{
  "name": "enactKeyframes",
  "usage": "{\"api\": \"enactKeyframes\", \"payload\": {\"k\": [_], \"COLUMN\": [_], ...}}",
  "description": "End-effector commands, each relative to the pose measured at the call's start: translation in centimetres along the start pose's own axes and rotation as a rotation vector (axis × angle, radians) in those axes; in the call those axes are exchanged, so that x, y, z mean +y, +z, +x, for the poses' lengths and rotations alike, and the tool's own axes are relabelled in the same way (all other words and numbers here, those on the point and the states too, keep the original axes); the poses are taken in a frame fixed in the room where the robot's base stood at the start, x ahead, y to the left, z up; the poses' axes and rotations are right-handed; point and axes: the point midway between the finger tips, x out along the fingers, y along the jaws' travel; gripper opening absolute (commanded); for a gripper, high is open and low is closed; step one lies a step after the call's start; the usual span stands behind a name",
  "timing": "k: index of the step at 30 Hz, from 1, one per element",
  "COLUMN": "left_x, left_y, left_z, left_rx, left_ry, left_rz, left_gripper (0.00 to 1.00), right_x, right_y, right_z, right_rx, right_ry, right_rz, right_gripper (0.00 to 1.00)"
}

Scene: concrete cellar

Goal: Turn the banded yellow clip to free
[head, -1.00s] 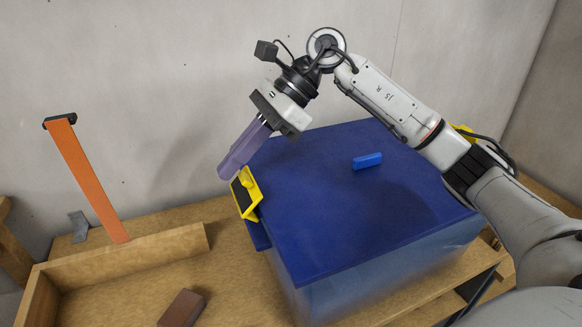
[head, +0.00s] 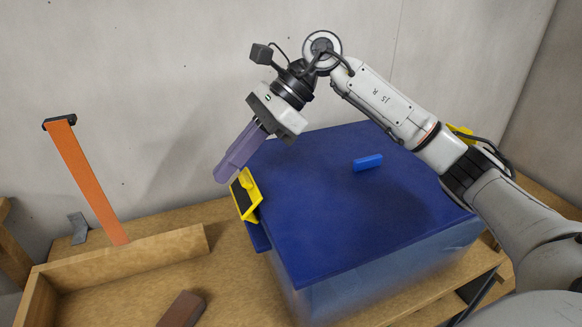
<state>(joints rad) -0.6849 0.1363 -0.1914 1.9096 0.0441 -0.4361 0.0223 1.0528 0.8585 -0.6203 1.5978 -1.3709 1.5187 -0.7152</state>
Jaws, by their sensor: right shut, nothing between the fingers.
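The yellow clip (head: 252,205) with a dark band or panel sits at the left edge of the blue box lid (head: 340,215), tilted outward. My right gripper (head: 222,178) is shut and empty, with its long purple fingers pointing down and left. Its fingertips are just above and left of the clip's upper end; I cannot tell whether they touch it. A second yellow clip (head: 462,131) shows partly at the lid's right side, mostly hidden behind my right arm. My left gripper is not in view.
A small blue handle (head: 367,162) stands on the lid. To the left are a wooden tray (head: 130,247), an orange upright strip (head: 88,180), a grey bracket (head: 78,228) and a brown block (head: 182,308). A concrete wall (head: 150,80) stands behind.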

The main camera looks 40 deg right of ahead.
Motion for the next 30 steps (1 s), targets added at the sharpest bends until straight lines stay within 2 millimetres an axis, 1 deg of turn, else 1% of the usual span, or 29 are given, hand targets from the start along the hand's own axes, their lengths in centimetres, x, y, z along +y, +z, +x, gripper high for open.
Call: {"api": "enactKeyframes", "payload": {"k": [16,25,30], "left_x": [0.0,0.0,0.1], "left_y": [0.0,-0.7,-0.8], "left_z": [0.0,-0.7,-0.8], "left_rx": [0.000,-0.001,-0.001], "left_ry": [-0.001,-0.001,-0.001], "left_rz": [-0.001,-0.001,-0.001], "left_gripper": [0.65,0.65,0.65], "right_x": [0.0,0.0,0.0], "right_y": [0.1,1.0,1.2], "right_z": [-0.1,-1.0,-1.3], "right_rx": [0.000,0.000,0.000], "right_ry": [0.000,0.000,0.000], "right_rz": [0.000,-0.001,0.000], "right_gripper": [0.00,0.00,0.00]}}
